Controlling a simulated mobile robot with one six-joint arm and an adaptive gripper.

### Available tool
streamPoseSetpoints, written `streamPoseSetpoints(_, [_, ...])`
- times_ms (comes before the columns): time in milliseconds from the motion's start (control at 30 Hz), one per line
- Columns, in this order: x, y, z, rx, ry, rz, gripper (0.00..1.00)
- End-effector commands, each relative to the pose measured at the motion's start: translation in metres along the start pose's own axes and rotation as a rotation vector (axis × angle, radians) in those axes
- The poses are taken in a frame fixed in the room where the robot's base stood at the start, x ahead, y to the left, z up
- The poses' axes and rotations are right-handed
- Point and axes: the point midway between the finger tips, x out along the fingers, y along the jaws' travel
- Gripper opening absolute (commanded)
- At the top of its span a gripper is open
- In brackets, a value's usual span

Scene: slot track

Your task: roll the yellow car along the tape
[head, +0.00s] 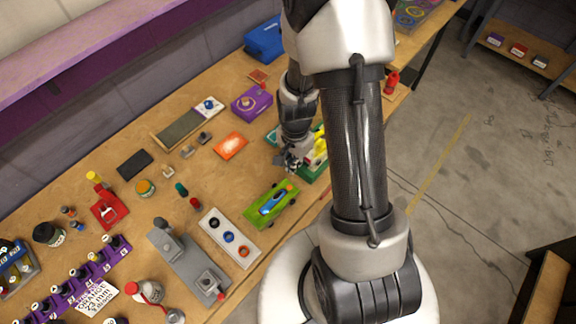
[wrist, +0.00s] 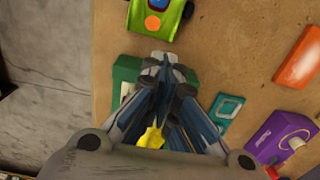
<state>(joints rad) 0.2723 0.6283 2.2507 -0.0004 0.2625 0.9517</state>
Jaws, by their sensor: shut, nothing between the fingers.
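A yellow thing (head: 319,146), likely the yellow car, sits by a green block or tray (head: 313,172), mostly hidden behind my arm. In the wrist view a yellow piece (wrist: 151,137) shows between my finger links, and the green block (wrist: 124,70) lies left of the fingers. I cannot make out any tape on the table.
A green car with a blue top (head: 270,205) stands in front of the gripper. An orange card (head: 230,146) and a purple box (head: 251,103) lie to its left. A white plate with rings (head: 229,237) and a grey fixture (head: 187,260) are farther left. The table's front edge is close.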

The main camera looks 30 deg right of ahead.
Motion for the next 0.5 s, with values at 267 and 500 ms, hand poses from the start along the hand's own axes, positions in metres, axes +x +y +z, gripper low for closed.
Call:
streamPoseSetpoints(267, [-0.0004,-0.0001,-0.0086,-0.001,0.0,0.0,0.0])
streamPoseSetpoints(500, [-0.0005,-0.0001,-0.0107,0.0,0.0,0.0,0.0])
